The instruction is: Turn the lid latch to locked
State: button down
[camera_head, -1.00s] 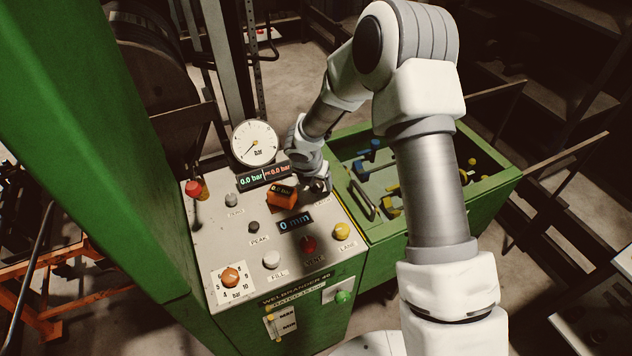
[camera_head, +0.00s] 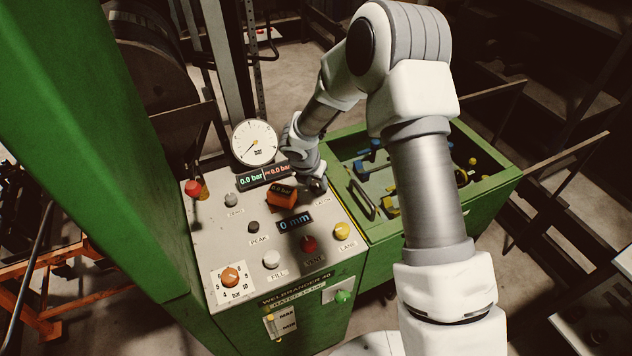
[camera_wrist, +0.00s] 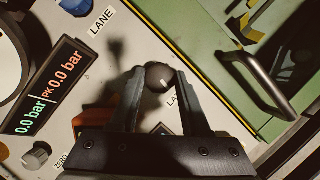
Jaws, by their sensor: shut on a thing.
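The lid latch is a dark round knob (camera_wrist: 160,76) on the grey panel in the wrist view, beside a label that is partly covered and shows "LA". My gripper (camera_wrist: 158,82) has one finger on each side of the knob and is shut on it. In the head view my gripper (camera_head: 314,181) is low at the panel's right back edge, and the hand covers part of the knob. The angle of the latch cannot be read. The green box (camera_head: 488,190) beside the panel has a black bar handle (camera_head: 362,199), also in the wrist view (camera_wrist: 264,88).
A yellow button (camera_head: 342,230) and red knob (camera_head: 309,244) are in front. A green post (camera_head: 85,130) rises at left.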

jog(key=m, duration=0.2)
jog(key=m+h+b, duration=0.1)
jog(key=m, duration=0.1)
jog(key=shift+w+a+f+g+h, duration=0.1)
jog(key=shift+a+g+h, duration=0.05)
jog(key=shift+g+h, duration=0.2)
jog(key=m+g, duration=0.1)
jog(key=m, duration=0.1)
jog(key=m+b, duration=0.1)
jog(key=m, duration=0.2)
jog(key=shift+w+g+h, duration=0.1)
jog(key=shift+g+h, duration=0.15)
jog(key=shift+g, duration=0.1)
jog(key=m+g+b, duration=0.1)
jog(key=m, duration=0.3)
jog(key=shift+w+g, duration=0.15)
jog(key=shift+g, duration=0.25)
jog(key=shift+m+g+b, duration=0.55)
jog(key=shift+m+g, duration=0.05)
jog(key=shift+m, duration=1.2)
jog(key=shift+c, duration=1.9)
grip_release()
